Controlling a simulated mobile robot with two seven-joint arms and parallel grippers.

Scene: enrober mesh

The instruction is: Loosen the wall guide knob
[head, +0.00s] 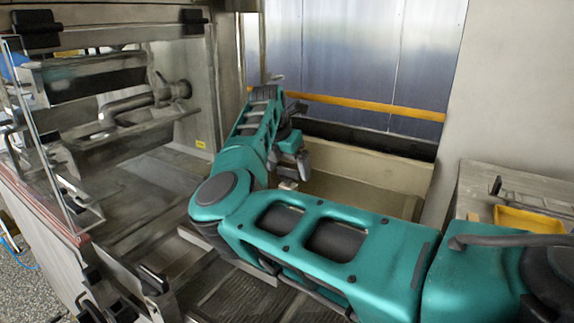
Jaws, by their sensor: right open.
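My right arm comes in from the lower right, bends at the left and reaches up to its wrist near the middle. My right gripper (296,171) hangs below that wrist and is open, with nothing seen between its fingers. It is over the beige trough (365,172) beside the machine's wall. The wall guide knob cannot be made out for certain; my arm covers part of the machine. Small black fittings (152,279) show at the machine's lower front, but I cannot tell whether one is the knob. My left gripper is not in view.
A machine with a clear guard panel (42,140) and a grey roller shaft (140,100) stands at the left. A yellow rail (365,104) crosses in front of a metal back panel. A yellow tray (530,219) lies on a bench at the right.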

